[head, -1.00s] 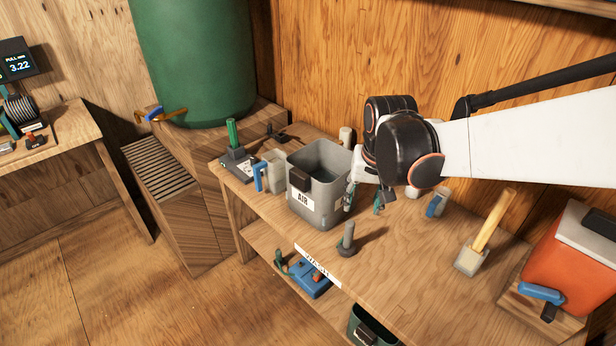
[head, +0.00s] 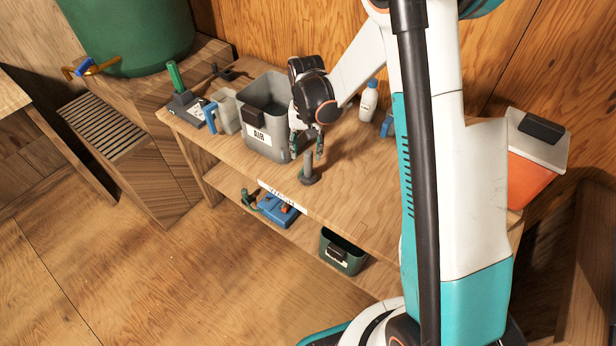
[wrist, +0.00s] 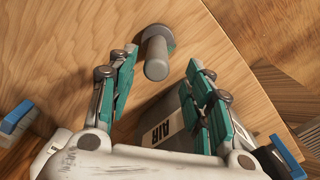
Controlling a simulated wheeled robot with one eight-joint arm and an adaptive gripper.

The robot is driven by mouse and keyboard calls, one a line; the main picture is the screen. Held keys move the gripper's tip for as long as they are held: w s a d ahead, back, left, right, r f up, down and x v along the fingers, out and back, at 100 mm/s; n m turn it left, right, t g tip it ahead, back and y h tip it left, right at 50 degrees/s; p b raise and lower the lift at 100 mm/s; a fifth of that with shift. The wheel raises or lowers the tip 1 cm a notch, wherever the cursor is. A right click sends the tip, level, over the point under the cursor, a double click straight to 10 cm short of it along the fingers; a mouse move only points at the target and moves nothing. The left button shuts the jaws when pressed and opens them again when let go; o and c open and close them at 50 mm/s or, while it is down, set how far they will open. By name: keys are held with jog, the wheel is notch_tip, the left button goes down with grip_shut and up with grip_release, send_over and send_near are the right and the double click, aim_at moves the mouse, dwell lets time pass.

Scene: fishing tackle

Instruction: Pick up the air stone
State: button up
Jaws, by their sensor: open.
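A grey upright cylinder on a wider round base, which looks like the air stone (head: 308,172), stands on the bench near its front edge. In the wrist view the air stone (wrist: 157,58) shows its rounded top between the spread fingers. My gripper (head: 306,147) is open and empty, pointing down just above and slightly behind it. In the wrist view my gripper (wrist: 161,68) has one green-padded finger on each side, with a gap to the stone. I cannot tell how far its tips are above the stone.
A grey bin labelled AIR (head: 265,135) stands close left of my gripper. A jug with a blue handle (head: 224,112) is beyond it. A white bottle (head: 368,101) stands behind to the right. The bench front (head: 340,215) is mostly clear.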

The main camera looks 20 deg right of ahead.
aim_at(308, 168)
notch_tip(308, 168, down, 3)
jog(key=shift+f+b, duration=0.1)
jog(key=shift+b, duration=0.2)
jog(key=shift+s+d+f+b, duration=0.15)
jog(key=shift+f+b, duration=0.5)
jog(key=shift+f, duration=0.7)
jog(key=shift+s+a+f+b, duration=0.1)
jog(key=shift+s+f+b, duration=0.15)
jog(key=shift+f+b, duration=0.75)
jog(key=shift+f+p, duration=0.25)
jog(key=shift+p, duration=0.2)
grip_shut()
